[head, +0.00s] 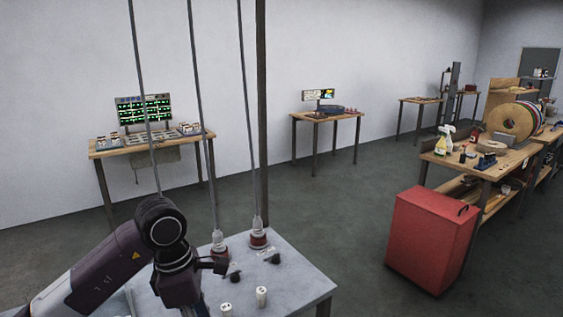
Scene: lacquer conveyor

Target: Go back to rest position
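My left arm comes in from the left, its wrist above a grey table (290,287). My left gripper (196,308) points down at the bottom edge of the picture and is mostly cut off, so its fingers cannot be made out. My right gripper is not in view. Two small white cylinders (262,296) (226,310) stand on the table just right of my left gripper.
A dark post (262,100) rises behind the grey table. A red cabinet (430,240) stands on the floor at right, beside a wooden workbench (480,165) with bottles and tools. Wooden tables with equipment (150,146) (327,115) stand along the wall. Open floor lies between.

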